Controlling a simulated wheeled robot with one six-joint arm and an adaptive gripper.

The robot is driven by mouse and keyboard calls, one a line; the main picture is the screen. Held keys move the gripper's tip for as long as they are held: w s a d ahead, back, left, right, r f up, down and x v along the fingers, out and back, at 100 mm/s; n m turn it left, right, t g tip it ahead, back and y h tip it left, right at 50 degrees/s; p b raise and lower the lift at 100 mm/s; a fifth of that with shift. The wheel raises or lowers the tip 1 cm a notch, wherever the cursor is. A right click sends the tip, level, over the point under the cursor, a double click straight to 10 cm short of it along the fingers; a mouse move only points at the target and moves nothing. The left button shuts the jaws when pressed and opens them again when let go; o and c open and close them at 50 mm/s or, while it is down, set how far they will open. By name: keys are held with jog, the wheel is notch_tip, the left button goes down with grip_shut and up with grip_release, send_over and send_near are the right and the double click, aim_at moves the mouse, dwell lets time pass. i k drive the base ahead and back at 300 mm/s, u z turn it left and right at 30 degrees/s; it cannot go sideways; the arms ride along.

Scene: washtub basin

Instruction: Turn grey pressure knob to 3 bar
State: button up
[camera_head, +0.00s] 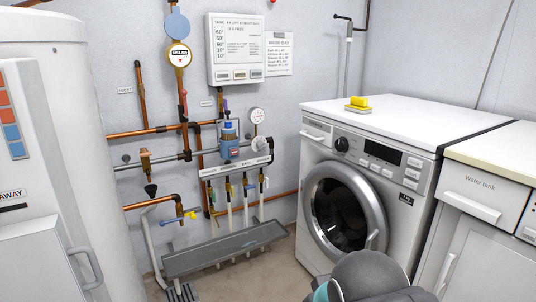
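A pale grey round knob-like part (259,144) sits on the pipework at the wall, to the right of a blue-bodied fitting (228,147). It looks like the pressure knob, but it is too small to be sure. A small round white gauge (257,116) stands just above it; its needle and numbers are too small to read. My gripper's fingers are not visible. Only a dark grey rounded part of my arm with a teal ring shows at the bottom edge, in front of the washing machine and well apart from the knob.
A washing machine (345,115) with a yellow block (359,101) on top stands right of the pipes. A grey trough (225,250) sits below several valves. A large white tank (55,75) fills the left. Bare floor (265,275) lies between trough and machine.

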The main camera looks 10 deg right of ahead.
aim_at(260, 145)
jog(key=z, duration=0.45)
jog(key=i, duration=1.05)
jog(key=z, duration=0.1)
